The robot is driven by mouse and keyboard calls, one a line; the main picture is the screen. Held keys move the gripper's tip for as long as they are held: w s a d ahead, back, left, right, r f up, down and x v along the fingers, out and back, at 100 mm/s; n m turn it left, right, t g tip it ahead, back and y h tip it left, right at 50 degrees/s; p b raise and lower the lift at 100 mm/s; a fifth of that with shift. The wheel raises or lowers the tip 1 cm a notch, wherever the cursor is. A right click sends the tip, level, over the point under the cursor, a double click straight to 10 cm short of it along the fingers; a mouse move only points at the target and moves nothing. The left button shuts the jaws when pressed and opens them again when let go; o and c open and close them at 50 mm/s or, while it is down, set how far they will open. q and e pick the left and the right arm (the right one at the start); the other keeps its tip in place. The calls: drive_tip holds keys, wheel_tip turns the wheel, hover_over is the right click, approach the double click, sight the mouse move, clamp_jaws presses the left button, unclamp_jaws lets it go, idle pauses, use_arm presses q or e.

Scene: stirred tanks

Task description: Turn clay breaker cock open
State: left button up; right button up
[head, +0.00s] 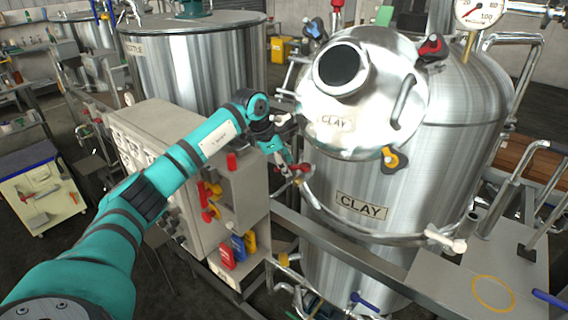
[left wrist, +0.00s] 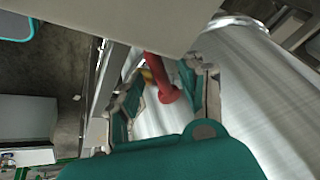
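The steel clay tank (head: 400,225) carries a CLAY label (head: 362,206). A small red handle (head: 303,168) sits at the tank's left side, just under the lid rim; I cannot read a name on it. My left gripper (head: 292,165) is at this handle, and its tip is small and partly hidden in the head view. In the left wrist view the red handle (left wrist: 166,84) lies between the two spread fingers of the gripper (left wrist: 165,98). The fingers look apart, with gaps beside the handle. My right gripper is not in view.
A grey control box (head: 150,135) with red and yellow switches stands left of the tank, below my left arm. The round lid (head: 350,125) with coloured knobs is close to the gripper. Another steel tank (head: 195,75) stands behind. A steel rail (head: 340,250) crosses in front.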

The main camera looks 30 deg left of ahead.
use_arm(q)
drive_tip(key=v, duration=1.2)
